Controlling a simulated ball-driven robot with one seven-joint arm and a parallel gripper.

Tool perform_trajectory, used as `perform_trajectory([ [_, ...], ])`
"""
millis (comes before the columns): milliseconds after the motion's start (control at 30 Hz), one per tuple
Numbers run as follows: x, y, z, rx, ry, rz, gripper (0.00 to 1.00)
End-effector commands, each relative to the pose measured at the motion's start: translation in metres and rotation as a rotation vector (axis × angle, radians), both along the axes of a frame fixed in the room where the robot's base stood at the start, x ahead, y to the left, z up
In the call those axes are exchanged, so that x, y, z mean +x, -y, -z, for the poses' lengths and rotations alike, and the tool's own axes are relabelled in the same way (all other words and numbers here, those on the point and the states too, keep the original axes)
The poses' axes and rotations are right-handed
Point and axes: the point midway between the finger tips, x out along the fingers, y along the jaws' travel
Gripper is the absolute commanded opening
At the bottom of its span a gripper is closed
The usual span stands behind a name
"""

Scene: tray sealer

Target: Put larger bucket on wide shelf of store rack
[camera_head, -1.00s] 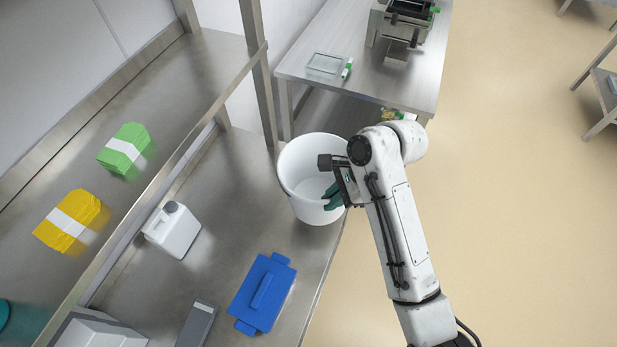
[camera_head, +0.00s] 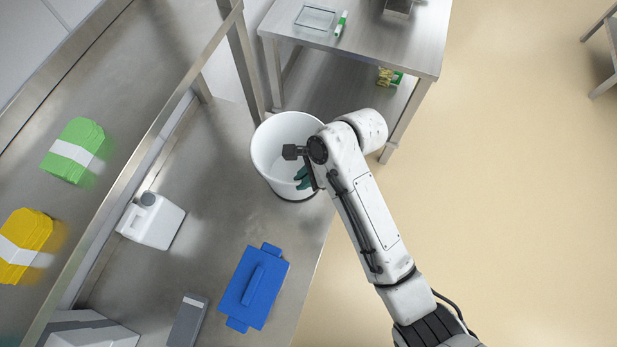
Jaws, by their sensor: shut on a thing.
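A white round bucket (camera_head: 268,165) stands upright at the far end of the rack's lower, wide shelf (camera_head: 222,215), near its front edge. My gripper (camera_head: 303,178) is at the bucket's right side, shut on its wall, with a green finger showing against the white. The arm hides part of the bucket's right side. A dark band shows under the bucket's base; I cannot tell whether the base touches the shelf. No second bucket is in view.
The lower shelf also holds a blue lidded box (camera_head: 252,287), a white canister (camera_head: 151,221) and a grey case (camera_head: 188,321). Green (camera_head: 76,151) and yellow (camera_head: 24,245) packs lie on the upper shelf. A steel table (camera_head: 395,45) stands beyond a rack post (camera_head: 241,60).

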Motion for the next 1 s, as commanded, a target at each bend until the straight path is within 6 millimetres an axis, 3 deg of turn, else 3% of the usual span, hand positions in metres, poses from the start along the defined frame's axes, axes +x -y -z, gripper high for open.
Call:
perform_trajectory([
  [67, -0.0013, -0.0046, 0.0123, 0.001, 0.002, -0.002, 0.0],
  [367, -0.003, -0.0075, 0.0111, 0.0, 0.0, -0.002, 0.0],
  [400, -0.0035, -0.0074, 0.0116, -0.001, -0.002, -0.002, 0.1],
  [667, -0.0032, -0.0073, 0.0115, -0.001, -0.001, -0.002, 0.35],
  [1000, -0.0026, -0.0052, 0.0069, 0.0, 0.0, -0.001, 0.36],
])
